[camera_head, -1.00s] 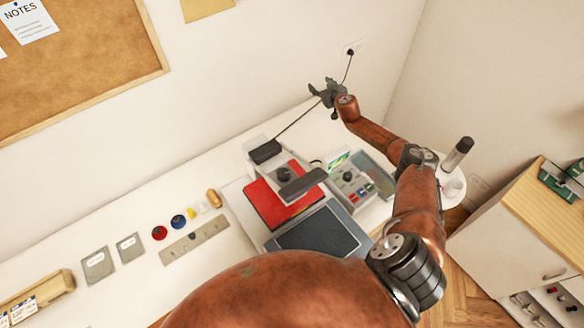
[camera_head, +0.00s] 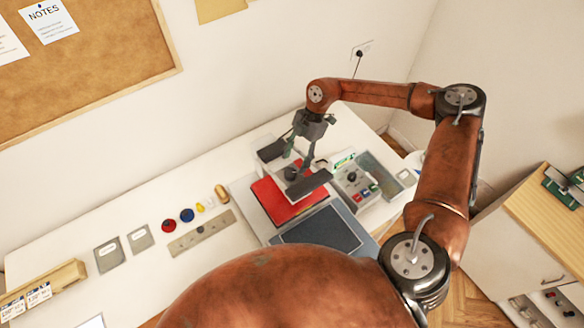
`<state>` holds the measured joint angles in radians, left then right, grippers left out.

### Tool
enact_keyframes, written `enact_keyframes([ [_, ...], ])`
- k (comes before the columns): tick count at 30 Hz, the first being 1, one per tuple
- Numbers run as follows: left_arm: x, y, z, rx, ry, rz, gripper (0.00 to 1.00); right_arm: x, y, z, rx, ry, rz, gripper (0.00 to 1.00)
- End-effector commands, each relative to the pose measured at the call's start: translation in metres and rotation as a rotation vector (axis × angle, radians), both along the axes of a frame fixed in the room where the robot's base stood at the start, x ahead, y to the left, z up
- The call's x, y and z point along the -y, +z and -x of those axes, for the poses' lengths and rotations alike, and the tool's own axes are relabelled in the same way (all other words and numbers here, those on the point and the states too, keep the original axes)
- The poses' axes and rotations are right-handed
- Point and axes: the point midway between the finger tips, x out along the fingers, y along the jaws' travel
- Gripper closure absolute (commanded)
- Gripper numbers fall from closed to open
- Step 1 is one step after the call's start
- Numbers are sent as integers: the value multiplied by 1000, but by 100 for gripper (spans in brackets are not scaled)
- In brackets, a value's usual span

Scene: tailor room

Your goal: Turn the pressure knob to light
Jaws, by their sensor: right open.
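I cannot read a pressure label on either. My right gripper (camera_head: 298,167) is open and points down over the press, its fingertips close to the top knob, one on each side in this view. Contact cannot be told. My left gripper is not in view.
A dark flat pad (camera_head: 318,231) lies in front of the press. Thread spools (camera_head: 187,215), a metal ruler plate (camera_head: 202,232) and two grey squares (camera_head: 109,254) lie to the left on the white table (camera_head: 70,230).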

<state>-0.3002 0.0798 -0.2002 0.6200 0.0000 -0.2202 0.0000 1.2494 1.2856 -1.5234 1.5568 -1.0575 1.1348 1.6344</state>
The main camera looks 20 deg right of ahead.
Motion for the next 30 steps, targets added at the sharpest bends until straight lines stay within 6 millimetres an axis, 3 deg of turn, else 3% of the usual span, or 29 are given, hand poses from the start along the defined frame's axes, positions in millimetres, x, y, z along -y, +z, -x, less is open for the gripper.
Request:
enact_keyframes([
  [9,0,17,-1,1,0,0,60,-16,-39,4,0,-4,-2,50],
  [20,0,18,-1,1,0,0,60,-18,-47,5,1,-5,-2,50],
  [30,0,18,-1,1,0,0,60,-18,-46,5,2,-5,-3,72],
])
